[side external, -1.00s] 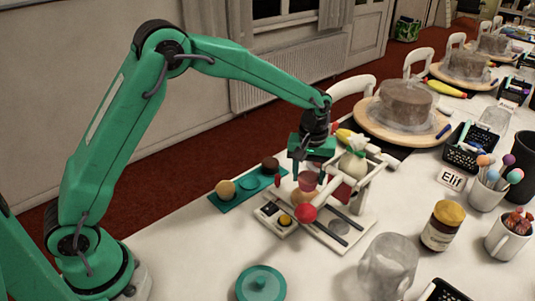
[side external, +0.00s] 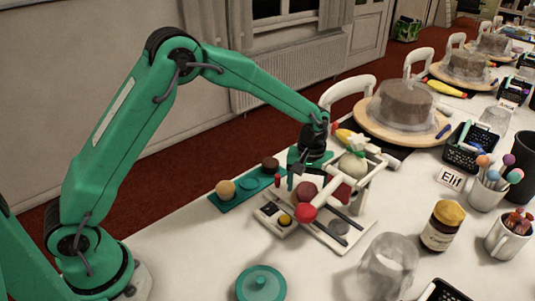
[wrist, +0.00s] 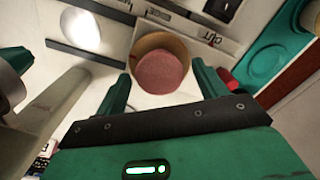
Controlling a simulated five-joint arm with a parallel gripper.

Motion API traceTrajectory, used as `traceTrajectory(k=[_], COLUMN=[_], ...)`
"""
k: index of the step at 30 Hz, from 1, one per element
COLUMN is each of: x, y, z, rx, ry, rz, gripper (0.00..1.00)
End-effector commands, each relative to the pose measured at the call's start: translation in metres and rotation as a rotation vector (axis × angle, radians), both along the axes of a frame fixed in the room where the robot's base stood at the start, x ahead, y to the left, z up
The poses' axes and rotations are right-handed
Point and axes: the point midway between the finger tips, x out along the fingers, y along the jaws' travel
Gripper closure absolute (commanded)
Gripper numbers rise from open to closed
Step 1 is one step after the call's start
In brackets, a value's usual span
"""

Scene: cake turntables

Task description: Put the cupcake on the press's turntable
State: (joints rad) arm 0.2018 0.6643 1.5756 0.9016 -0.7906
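The cupcake (side external: 306,191), as I take it, is a small round dark-pink thing behind the press's red knob (side external: 305,213). In the wrist view the cupcake (wrist: 163,72) has a pink top with a tan rim beyond it. My gripper (side external: 305,178) is low over it, and in the wrist view its fingers (wrist: 160,80) stand apart on either side, with gaps to the cupcake. The press (side external: 367,226) is a pale frame with dark rails. A grey disc (side external: 339,227) lies between the rails, perhaps its turntable; it also seems to show in the wrist view (wrist: 80,28).
A teal tray (side external: 250,184) with a tan ball and a dark brown piece lies left of the press. A teal lid (side external: 261,284), a clear container (side external: 388,265) and a yellow-capped jar (side external: 441,227) stand nearby. A covered cake (side external: 403,103) is behind.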

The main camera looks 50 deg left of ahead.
Motion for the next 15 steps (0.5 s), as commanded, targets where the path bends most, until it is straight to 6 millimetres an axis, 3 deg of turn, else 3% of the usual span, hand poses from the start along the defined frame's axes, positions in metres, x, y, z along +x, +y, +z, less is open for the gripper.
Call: traceTrajectory(k=[15], x=[0.000], y=[0.000], z=[0.012], rx=[0.000], ry=[-0.001], rz=[0.000], gripper=[0.29])
